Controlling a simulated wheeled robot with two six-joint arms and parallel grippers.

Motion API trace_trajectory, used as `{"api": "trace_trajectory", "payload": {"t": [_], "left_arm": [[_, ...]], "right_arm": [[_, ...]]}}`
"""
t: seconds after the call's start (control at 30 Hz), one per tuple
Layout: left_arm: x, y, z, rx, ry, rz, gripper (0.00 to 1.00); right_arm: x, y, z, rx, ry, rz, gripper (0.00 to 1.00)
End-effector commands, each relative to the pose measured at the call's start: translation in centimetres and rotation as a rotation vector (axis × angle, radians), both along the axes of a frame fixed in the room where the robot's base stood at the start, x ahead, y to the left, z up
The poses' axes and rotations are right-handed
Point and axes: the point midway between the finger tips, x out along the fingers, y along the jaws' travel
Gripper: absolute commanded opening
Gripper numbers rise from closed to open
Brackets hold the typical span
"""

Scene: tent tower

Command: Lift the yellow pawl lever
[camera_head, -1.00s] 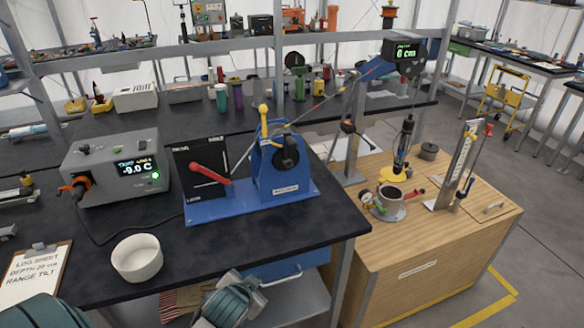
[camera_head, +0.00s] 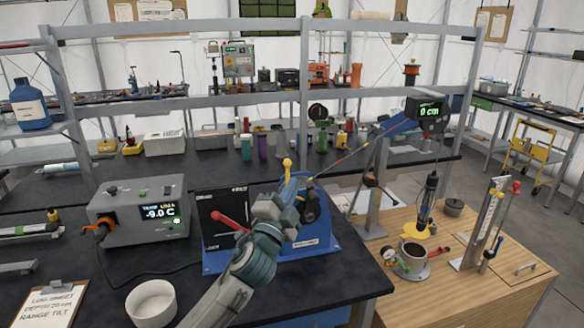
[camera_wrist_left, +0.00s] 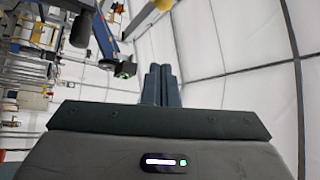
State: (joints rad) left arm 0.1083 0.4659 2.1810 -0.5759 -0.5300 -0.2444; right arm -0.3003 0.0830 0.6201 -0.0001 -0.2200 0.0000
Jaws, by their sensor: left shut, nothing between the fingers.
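The yellow pawl lever (camera_head: 287,167), with a round knob, stands up at the top of the blue winch stand (camera_head: 316,236) in the head view. My left gripper (camera_head: 290,188) is shut and empty. It is in front of the winch, with its tips close below the lever's knob; I cannot tell whether they touch. The gripper and arm hide part of the stand and the lever's lower part. My right gripper is not in view.
A red lever (camera_head: 232,222) on a black panel is just left of my arm. A grey temperature box (camera_head: 125,232) and white bowl (camera_head: 152,303) stand further left. A boom display (camera_head: 429,110) reads 0 cm. A wooden cabinet (camera_head: 490,290) is at right.

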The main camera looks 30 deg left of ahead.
Motion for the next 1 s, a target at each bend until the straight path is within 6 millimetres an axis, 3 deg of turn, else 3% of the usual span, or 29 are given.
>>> {"api": "trace_trajectory", "payload": {"t": [0.33,0.77,0.83,1.0], "left_arm": [[1.2,0.3,0.7,-0.003,0.002,0.001,0.0],[9.4,1.9,4.1,-0.005,0.002,0.001,0.0],[8.9,2.8,2.8,0.003,0.007,0.002,0.0],[8.2,4.3,1.9,0.0,0.005,0.001,0.0]], "right_arm": [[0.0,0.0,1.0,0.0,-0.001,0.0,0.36],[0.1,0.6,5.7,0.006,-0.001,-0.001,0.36],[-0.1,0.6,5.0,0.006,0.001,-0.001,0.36],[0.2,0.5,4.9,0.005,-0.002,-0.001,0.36]]}}
